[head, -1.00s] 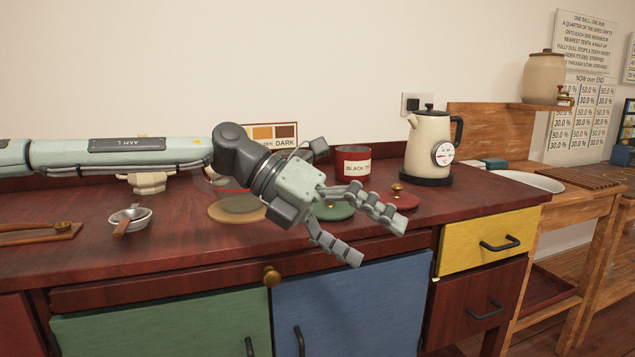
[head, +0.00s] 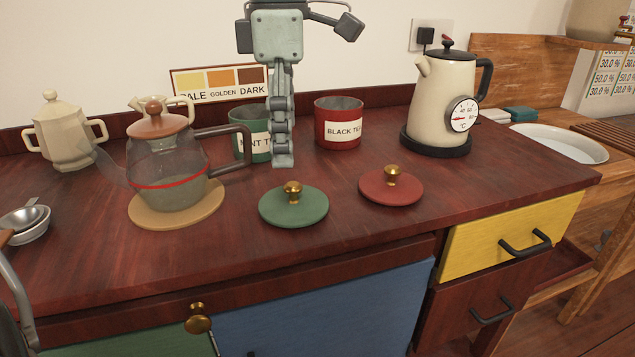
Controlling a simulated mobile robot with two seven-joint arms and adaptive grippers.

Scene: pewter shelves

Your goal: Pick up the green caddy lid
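The green caddy lid (head: 275,208), a round disc with a brass knob (head: 292,188), lies flat on the dark red counter. My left gripper (head: 283,162) points straight down, its fingertips just behind and above the lid in the picture, apart from the knob. Its fingers line up one behind the other, so their opening is hidden. The green caddy (head: 243,145), labelled as mint tea, stands open behind the fingers and is partly hidden by them. My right gripper is out of view.
A red lid (head: 375,190) lies right of the green one, with the red caddy (head: 338,130) behind. A glass teapot (head: 165,165) on a round mat (head: 150,215) stands left. A cream kettle (head: 445,90) stands back right.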

